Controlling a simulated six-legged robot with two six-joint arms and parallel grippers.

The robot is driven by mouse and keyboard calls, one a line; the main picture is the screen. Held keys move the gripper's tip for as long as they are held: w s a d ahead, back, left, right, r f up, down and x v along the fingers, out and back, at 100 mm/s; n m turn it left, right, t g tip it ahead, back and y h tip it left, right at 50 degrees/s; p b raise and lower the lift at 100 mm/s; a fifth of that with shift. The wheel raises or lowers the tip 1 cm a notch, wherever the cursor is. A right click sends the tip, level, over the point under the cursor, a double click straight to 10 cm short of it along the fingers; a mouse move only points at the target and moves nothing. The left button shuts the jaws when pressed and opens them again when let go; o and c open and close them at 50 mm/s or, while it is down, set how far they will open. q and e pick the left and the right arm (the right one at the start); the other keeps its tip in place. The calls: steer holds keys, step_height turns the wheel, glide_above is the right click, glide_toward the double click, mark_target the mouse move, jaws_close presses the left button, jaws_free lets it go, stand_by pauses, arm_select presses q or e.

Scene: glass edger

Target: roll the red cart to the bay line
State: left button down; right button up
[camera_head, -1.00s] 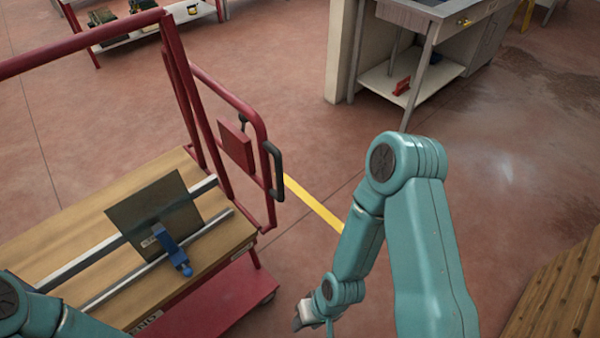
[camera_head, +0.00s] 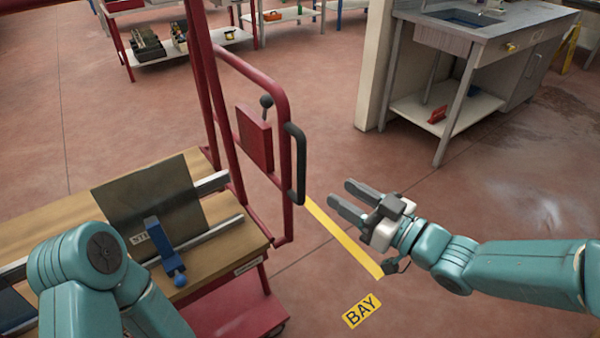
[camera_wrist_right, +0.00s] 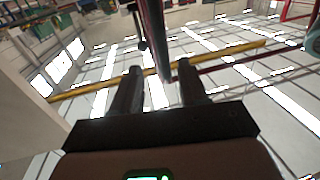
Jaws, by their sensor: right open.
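The red cart (camera_head: 232,300) stands at the left, with a wooden deck, a red tube frame and a dark upright handle (camera_head: 297,165) at its right end. The yellow bay line (camera_head: 342,236) lies on the floor right of the handle, beside a BAY label (camera_head: 362,311). My right gripper (camera_head: 341,196) is open and empty, pointing left at the handle with a gap between them. In the right wrist view a dark and red upright bar (camera_wrist_right: 153,40) shows beyond and between the open fingers (camera_wrist_right: 160,85). My left arm crosses the deck; its gripper is out of view.
A dark panel (camera_head: 150,195) and a blue clamp (camera_head: 165,250) are on the cart deck. A sink bench (camera_head: 465,40) stands at the back right, next to a pale wall end (camera_head: 375,65). Shelves (camera_head: 185,50) stand far behind. The floor between cart and bench is clear.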

mark_target(305, 171)
steer(key=x, duration=1.2)
steer(key=shift+s+d, duration=0.1)
jaws_close()
